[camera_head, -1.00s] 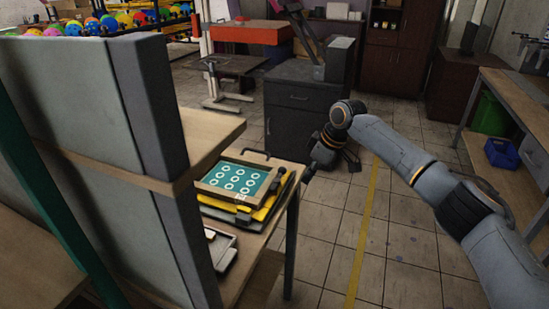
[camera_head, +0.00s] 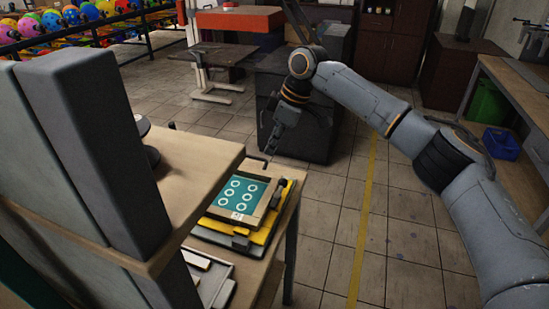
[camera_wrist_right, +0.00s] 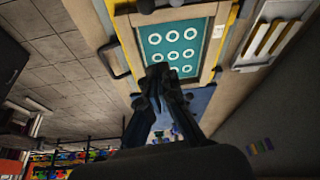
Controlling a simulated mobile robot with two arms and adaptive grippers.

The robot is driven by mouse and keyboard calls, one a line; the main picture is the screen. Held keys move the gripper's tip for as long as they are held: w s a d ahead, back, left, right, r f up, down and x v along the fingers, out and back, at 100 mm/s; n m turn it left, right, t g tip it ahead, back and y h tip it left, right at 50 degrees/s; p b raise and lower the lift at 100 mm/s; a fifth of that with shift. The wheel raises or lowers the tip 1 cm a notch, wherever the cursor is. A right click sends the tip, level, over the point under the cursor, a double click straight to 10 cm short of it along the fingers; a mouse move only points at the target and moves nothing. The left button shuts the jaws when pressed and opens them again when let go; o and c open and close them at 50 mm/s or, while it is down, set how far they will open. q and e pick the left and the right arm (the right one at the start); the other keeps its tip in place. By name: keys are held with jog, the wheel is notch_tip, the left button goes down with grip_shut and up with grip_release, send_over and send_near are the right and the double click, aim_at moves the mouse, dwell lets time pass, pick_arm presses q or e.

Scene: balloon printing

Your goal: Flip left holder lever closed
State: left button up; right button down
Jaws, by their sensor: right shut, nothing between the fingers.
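The printing unit (camera_head: 273,220) is a wooden frame on a yellow base, holding a teal screen (camera_head: 240,193) with white rings. It lies on the wooden table, and the teal screen (camera_wrist_right: 176,45) also shows in the right wrist view. I cannot clearly pick out the left holder lever. A dark handle loop (camera_wrist_right: 112,62) stands at the unit's edge in the right wrist view. My right gripper (camera_head: 270,150) is shut and empty, near the far end of the unit. In the right wrist view its fingertips (camera_wrist_right: 158,72) overlap the screen's edge; contact cannot be told. My left gripper is not in view.
A wooden shelf board (camera_head: 195,185) and a grey upright panel (camera_head: 85,140) hide part of the table at left. A tray (camera_head: 215,275) lies at the near end. A dark cabinet (camera_head: 300,125) stands behind my right gripper. Tiled floor is open to the right.

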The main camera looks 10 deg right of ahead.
aim_at(278, 192)
jog(key=p+x, duration=0.1)
jog(key=x, duration=0.7)
jog(key=shift+a+f, duration=0.1)
jog(key=shift+f, duration=0.15)
jog(key=d, duration=0.1)
jog(key=p, duration=0.1)
jog(key=s+d, duration=0.1)
jog(key=shift+d+f+p, duration=0.35)
jog(key=shift+d+f, duration=0.05)
jog(key=shift+s+d+f, duration=0.1)
jog(key=shift+s+d, duration=0.25)
jog(key=shift+d, duration=0.1)
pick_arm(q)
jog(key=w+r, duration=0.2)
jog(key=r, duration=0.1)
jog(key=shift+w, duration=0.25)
pick_arm(e)
jog(key=shift+w+a+f, duration=0.1)
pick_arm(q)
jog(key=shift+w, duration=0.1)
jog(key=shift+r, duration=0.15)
pick_arm(e)
jog(key=shift+p, duration=0.5)
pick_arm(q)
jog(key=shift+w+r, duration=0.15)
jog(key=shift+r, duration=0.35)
pick_arm(e)
jog(key=shift+m, duration=0.3)
